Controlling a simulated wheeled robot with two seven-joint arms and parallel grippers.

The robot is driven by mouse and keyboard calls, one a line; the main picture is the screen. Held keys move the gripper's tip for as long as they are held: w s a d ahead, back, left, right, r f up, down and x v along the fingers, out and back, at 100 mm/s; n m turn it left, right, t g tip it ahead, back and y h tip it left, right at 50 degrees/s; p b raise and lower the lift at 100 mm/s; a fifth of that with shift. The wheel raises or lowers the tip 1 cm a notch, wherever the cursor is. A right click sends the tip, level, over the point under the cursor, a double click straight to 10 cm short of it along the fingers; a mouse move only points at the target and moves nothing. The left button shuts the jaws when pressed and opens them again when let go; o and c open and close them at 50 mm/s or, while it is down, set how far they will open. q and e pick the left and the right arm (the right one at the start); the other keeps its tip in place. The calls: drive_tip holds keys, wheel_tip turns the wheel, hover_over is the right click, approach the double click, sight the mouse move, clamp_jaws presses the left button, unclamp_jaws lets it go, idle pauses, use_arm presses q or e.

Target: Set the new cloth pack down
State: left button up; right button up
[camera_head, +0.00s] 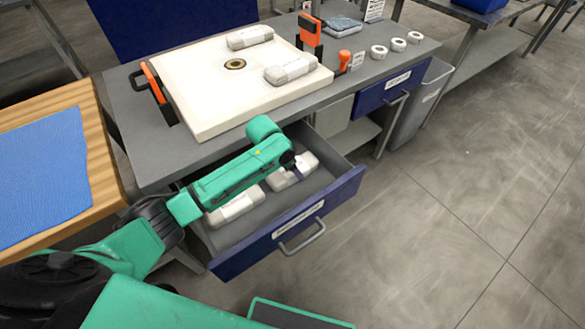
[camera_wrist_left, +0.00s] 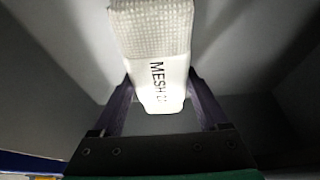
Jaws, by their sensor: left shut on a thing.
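In the left wrist view my left gripper (camera_wrist_left: 158,85) is shut on a white, woven cloth pack (camera_wrist_left: 152,35) with a band printed "MESH" and a partly hidden number. Grey walls surround it. In the head view my left arm reaches over the open blue-fronted drawer (camera_head: 295,232), and its fingers are hidden. Two pale packs show in the drawer, one partly under my arm (camera_head: 236,207) and one by my wrist (camera_head: 300,168). I cannot tell which is held, or whether the held pack touches the drawer floor. My right gripper is not in view.
On the grey bench a white square plate (camera_head: 215,98) with a centre hole carries two pale packs (camera_head: 250,37) (camera_head: 290,69). Orange-handled clamps (camera_head: 310,30) (camera_head: 154,83) stand at its edges. White rings (camera_head: 398,44) and a folded blue cloth (camera_head: 341,27) lie on the bench.

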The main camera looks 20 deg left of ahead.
use_arm(q)
drive_tip(key=o, duration=1.3)
drive_tip(key=p+v, duration=0.2)
drive_tip(key=v, duration=1)
